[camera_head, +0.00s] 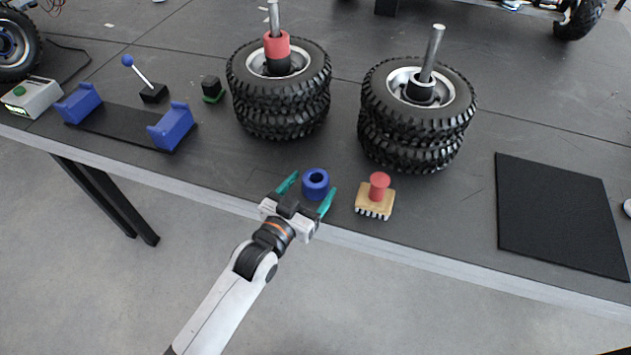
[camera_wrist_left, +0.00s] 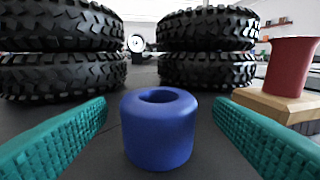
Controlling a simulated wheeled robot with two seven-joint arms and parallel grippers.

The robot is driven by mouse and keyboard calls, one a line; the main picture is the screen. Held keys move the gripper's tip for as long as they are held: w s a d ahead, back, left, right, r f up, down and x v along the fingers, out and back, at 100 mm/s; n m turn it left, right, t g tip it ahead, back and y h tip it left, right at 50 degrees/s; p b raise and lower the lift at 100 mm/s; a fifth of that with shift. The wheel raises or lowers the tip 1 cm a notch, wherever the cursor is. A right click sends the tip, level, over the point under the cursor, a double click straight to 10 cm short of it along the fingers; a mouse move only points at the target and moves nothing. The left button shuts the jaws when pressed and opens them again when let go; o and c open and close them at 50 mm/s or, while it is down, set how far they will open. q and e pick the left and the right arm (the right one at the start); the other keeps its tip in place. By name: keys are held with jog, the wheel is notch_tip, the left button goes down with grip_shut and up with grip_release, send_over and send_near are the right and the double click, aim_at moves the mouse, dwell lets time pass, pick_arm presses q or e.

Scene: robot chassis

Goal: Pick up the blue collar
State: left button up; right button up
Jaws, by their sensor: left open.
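The blue collar (camera_head: 315,186) is a short ring with a hole in its top. It stands upright on the dark table near the front edge. My left gripper (camera_head: 308,190) is open, with its teal fingers on either side of the collar. In the left wrist view the collar (camera_wrist_left: 158,128) stands between the two fingers, with a gap visible on each side. The gripper does not hold it. My right gripper is not in view.
A brush with a red knob (camera_head: 379,187) stands just right of the collar. Two tyre stacks on posts, left (camera_head: 283,115) and right (camera_head: 411,150), stand behind. A blue-ended cradle (camera_head: 170,127) is at the left, a black mat (camera_head: 558,215) at the right.

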aim_at(310, 188)
pick_arm(q)
jog(key=x, duration=0.3)
jog(key=shift+w+d, duration=0.1)
jog(key=shift+w, duration=0.05)
jog(key=shift+c, duration=0.6)
jog(key=c, duration=0.9)
